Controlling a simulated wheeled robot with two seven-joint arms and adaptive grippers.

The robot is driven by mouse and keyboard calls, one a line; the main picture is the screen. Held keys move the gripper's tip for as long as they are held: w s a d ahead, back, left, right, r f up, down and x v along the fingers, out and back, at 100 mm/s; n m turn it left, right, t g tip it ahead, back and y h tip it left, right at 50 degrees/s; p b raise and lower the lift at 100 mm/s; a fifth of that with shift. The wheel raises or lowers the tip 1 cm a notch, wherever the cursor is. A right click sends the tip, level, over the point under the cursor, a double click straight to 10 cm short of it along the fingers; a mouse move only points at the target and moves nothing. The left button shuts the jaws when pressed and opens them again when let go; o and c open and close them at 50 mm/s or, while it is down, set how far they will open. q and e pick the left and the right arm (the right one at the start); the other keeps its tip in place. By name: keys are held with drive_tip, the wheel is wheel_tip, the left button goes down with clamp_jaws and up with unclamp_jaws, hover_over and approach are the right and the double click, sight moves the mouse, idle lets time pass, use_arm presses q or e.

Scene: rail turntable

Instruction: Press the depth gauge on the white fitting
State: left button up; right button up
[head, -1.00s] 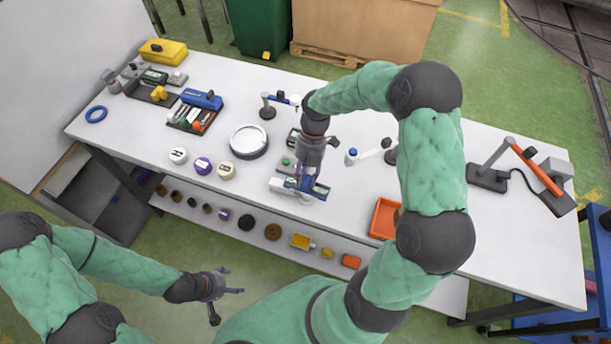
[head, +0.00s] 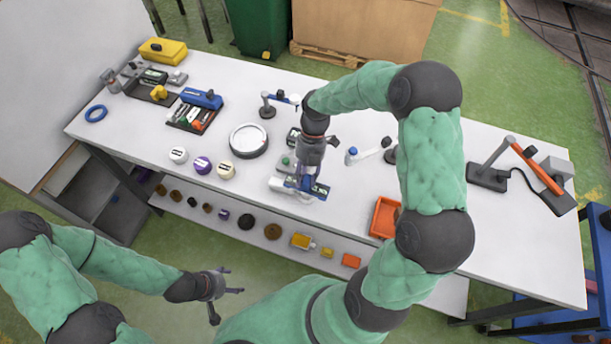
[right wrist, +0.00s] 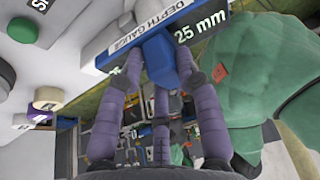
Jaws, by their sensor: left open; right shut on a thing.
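The depth gauge is a blue block with a black "25 mm" display. In the head view the gauge (head: 318,190) is at the near middle of the table; in the right wrist view the gauge (right wrist: 158,52) fills the top middle. My right gripper (head: 306,180) is shut on it, its fingers around the blue block. The white fitting (head: 279,187) lies on the table just under and left of the gauge, partly hidden by it. I cannot tell whether the two touch. My left gripper (head: 225,295) is open and empty, in front of the table.
A round white dish (head: 249,141) and several labelled round pieces (head: 203,165) stand left of the fitting.

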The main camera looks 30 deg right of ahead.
idle(0.4)
drive_tip(key=shift+r+p, duration=2.4)
drive_tip(key=shift+r, duration=1.1)
